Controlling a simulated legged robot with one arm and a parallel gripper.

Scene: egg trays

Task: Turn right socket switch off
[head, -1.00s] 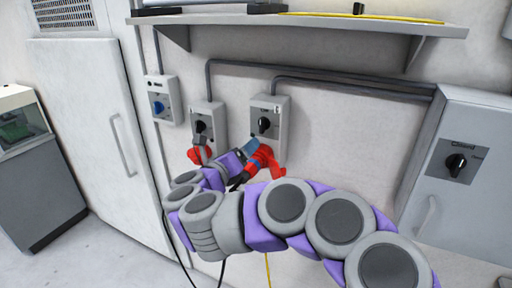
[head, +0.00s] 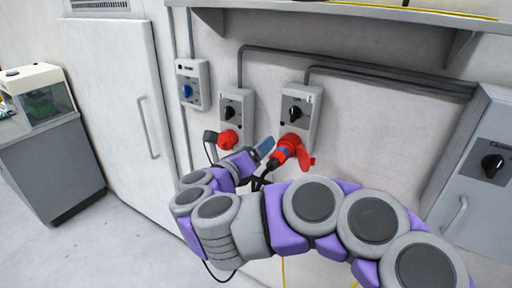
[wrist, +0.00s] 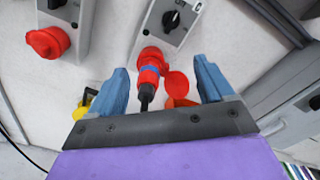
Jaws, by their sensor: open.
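The right socket (head: 303,100) is a grey wall box with a black rotary switch (head: 295,113) on its face. It also shows at the top of the wrist view, with the black switch (wrist: 171,20) clear of my fingers. A red connector with a flap (head: 306,152) sits at its bottom, and a red, blue and black plug (wrist: 149,78) is in it. My gripper (head: 266,160) is open, below and left of the switch. In the wrist view its blue fingers (wrist: 161,70) stand either side of the plug, with gaps; contact is not visible.
The left socket (head: 235,104) has a similar black switch and red connector. A small box with a blue knob (head: 192,86) is further left. A cabinet (head: 489,130) stands at right, a shelf (head: 400,12) juts out above, and a white door (head: 110,100) is at left.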

